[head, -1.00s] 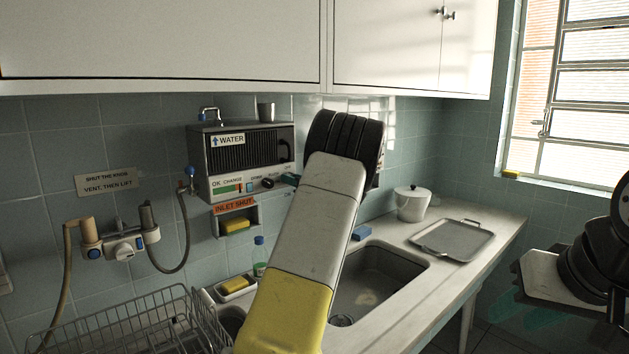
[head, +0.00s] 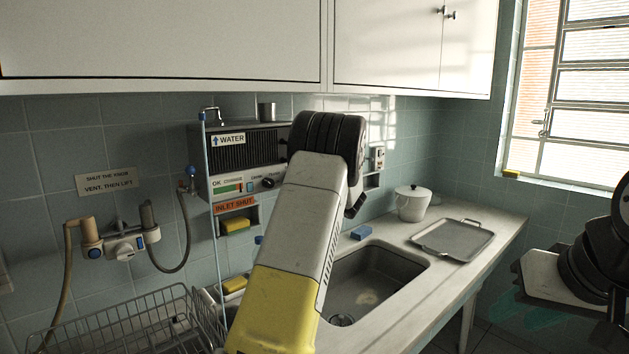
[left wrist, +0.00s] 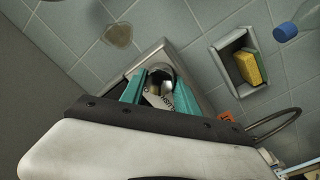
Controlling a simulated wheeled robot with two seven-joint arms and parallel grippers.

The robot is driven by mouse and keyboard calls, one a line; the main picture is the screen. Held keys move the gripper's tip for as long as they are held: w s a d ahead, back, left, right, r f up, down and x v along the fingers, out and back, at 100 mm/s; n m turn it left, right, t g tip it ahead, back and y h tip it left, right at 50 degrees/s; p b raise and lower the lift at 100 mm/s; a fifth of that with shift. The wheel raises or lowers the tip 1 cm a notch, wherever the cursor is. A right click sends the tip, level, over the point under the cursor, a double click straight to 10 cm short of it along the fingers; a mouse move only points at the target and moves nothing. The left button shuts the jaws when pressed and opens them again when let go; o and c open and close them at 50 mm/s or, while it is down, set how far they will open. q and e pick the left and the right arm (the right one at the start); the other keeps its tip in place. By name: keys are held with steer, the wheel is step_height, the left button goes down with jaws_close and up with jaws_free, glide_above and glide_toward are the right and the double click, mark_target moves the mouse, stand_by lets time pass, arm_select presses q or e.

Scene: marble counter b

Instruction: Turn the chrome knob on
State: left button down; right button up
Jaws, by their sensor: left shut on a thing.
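In the head view my left arm hides the knob and these fingers. My right gripper (head: 545,302) shows only as blurred teal shapes at the right; its opening is unclear.
A wire rack (head: 125,325) stands at front left. A niche holds a yellow sponge (left wrist: 247,67).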

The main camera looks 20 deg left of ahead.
arm_select(q)
steer(key=shift+f+n+y, duration=0.15)
steer(key=shift+n, duration=2.35)
steer(key=shift+f+n+y, duration=0.1)
steer(key=shift+n+y, duration=0.05)
steer(key=shift+n, duration=2.35)
steer(key=c, duration=0.9)
jaws_free()
steer(key=v, duration=0.8)
steer(key=shift+w+r, duration=0.1)
steer(key=shift+r, duration=0.15)
